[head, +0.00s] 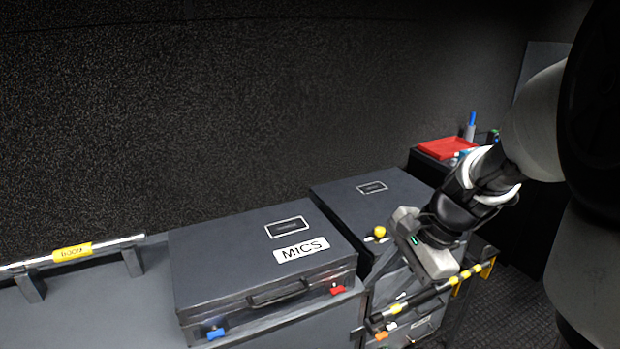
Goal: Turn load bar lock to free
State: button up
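A load bar (428,296), dark with yellow bands, runs slantwise in front of the cases at the lower right. A small orange part (382,335) sits near its left end; I cannot tell for sure whether it is the lock or how it is set. My gripper (430,260) hangs just above the bar's middle, to the right of the orange part. Its light grey hand shows, but its fingers cannot be made out. I cannot tell whether it touches the bar.
A dark MICS case (206,262) with blue and red latches lies on the grey bench (85,322). A second dark case (345,202) and a yellow knob (380,232) are beside it. A silver bar (110,244) with a yellow label is at left. A red tray (446,148) stands behind my arm.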

jog(key=w+d+f+m+y+b, duration=0.2)
jog(key=f+m, duration=0.3)
jog(key=f, duration=0.3)
jog(key=w+d+f+m+y+b, duration=0.2)
jog(key=d+f+m+y, duration=0.15)
jog(key=f, duration=0.45)
jog(key=m+t+h+b, duration=0.4)
jog(key=m+t+b, duration=0.85)
jog(key=m, duration=1.45)
send_near(381, 335)
jog(key=w+a+f+t, duration=0.2)
jog(key=w, duration=0.4)
jog(key=shift+w+a+f, duration=0.25)
jog(key=shift+w+a, duration=0.15)
jog(key=shift+n+t, duration=0.25)
grip_shut()
